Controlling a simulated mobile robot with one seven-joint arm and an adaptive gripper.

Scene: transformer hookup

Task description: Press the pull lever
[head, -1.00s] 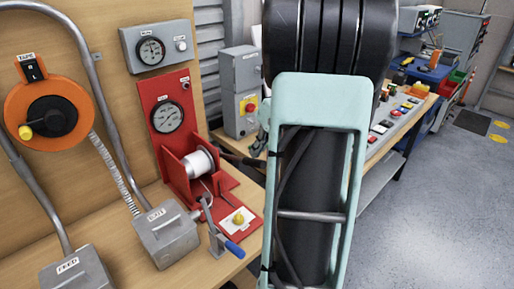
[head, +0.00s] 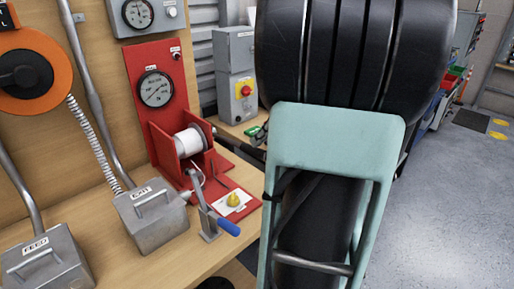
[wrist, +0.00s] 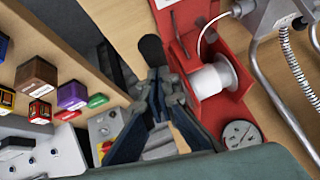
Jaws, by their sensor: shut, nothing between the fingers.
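The pull lever (head: 222,224) has a blue handle on a grey metal bracket. In the head view it stands at the front of the bench, beside the red winch base (head: 240,205), its handle tilted down to the right. I cannot make out the blue handle in the wrist view. My gripper (wrist: 151,50) is shut and empty in the wrist view, its dark tips just beside the red winch base. In the head view my own arm hides most of the gripper. The white spool (head: 188,142) sits in the red winch frame and also shows in the wrist view (wrist: 212,78).
A red panel with a gauge (head: 156,89) stands behind the spool. Grey boxes labelled EXIT (head: 152,218) and FEED (head: 47,268) sit to the left. A grey control box (head: 235,75) with a red button stands behind. Small coloured blocks (wrist: 72,97) lie on another surface.

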